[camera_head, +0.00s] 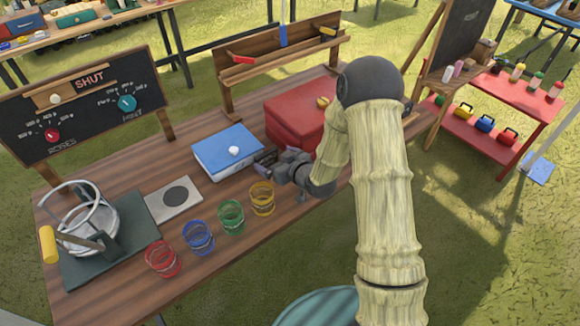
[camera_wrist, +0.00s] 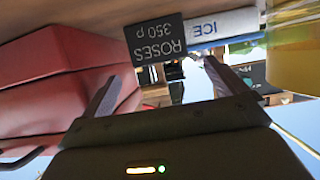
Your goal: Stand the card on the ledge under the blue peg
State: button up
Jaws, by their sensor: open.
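The card is a small dark sign lettered "ROSES 350 p" (camera_wrist: 155,42), seen upside down in the wrist view. It is in front of the fingers of my gripper (camera_wrist: 160,72), which are spread apart with nothing clamped between them. In the head view my gripper (camera_head: 270,165) is low over the table, between the blue box and the red case; the card is hard to tell from the dark fingers there. The blue peg (camera_head: 283,24) is in the middle of a wooden rack at the back, above its ledge (camera_head: 280,66). A red and a yellow peg flank it.
The blue box (camera_head: 222,160) with a white knob is left of my gripper, the red case (camera_head: 298,115) behind it. A yellow glass (camera_head: 262,199) stands close in front, beside green, blue and red ones. A chalkboard (camera_head: 85,105) stands at the left.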

jog(key=v, duration=0.8)
jog(key=shift+b, duration=0.35)
jog(key=shift+d, duration=0.15)
jog(key=s+d+r+m+g+h, duration=0.35)
jog(key=s+d+h, duration=0.3)
jog(key=d, duration=0.25)
jog(key=s+r+m+g, duration=0.1)
jog(key=s+g, duration=0.1)
jog(key=s, duration=0.4)
jog(key=s+d+r+m+g, duration=0.1)
jog(key=s+r+m+g, duration=0.1)
jog(key=s, duration=0.4)
jog(key=shift+d+r+g+h, duration=0.3)
jog(key=shift+g+h, duration=0.15)
jog(key=shift+g, duration=0.1)
